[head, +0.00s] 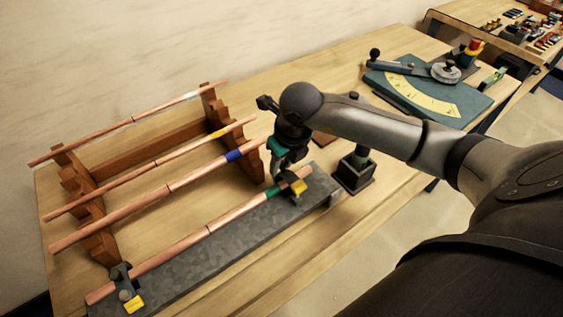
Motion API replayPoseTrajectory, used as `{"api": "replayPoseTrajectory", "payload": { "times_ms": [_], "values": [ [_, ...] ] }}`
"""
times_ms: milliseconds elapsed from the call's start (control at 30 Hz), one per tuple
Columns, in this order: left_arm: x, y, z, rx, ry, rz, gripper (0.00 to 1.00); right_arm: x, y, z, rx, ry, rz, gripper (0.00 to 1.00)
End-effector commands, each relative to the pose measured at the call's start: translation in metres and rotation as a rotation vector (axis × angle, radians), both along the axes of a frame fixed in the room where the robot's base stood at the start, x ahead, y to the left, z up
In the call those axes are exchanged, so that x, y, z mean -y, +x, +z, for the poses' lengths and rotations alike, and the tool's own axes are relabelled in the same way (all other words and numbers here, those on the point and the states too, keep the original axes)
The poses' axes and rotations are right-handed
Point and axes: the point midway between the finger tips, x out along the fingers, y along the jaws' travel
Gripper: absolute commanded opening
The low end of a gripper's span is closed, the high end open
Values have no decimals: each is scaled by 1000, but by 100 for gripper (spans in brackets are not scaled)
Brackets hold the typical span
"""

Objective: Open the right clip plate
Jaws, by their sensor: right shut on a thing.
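A grey metal block (190,265) lies along the front of the table, with a copper pipe (205,244) along its top. The pipe has a green band (272,192) near its right end. The right clip plate, with a yellow tab (298,187), is at that end, mostly hidden by my right gripper. The left clip, also with a yellow tab (133,304), sits over the pipe's left end. My right gripper (285,177) points down at the right clip and is shut on the right clip plate; its fingertips are hard to make out. My left gripper is not in view.
A wooden rack (138,152) behind the block holds several copper pipes with white, yellow and blue bands. A dark square holder (354,172) stands right of the block. A green bending board (430,92) is at the back right.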

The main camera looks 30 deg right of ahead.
Motion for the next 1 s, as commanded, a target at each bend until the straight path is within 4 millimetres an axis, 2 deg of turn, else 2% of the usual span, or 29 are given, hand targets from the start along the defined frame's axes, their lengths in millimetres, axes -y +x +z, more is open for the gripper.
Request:
{"api": "replayPoseTrajectory", "payload": {
  "times_ms": [33, 200, 567, 767, 1000],
  "values": [
    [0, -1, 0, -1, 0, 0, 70, 0, 0, 0, 0, 0, 0, 18],
    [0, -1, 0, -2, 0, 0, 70, 0, 0, 0, 0, 0, 0, 0],
    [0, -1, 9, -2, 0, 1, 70, 1, -11, -5, -136, -12, 0, 0],
    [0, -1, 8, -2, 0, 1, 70, 0, -14, -9, -149, -12, 2, 0],
    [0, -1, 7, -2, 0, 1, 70, 0, -5, -9, -228, -17, -1, 0]
  ]
}}
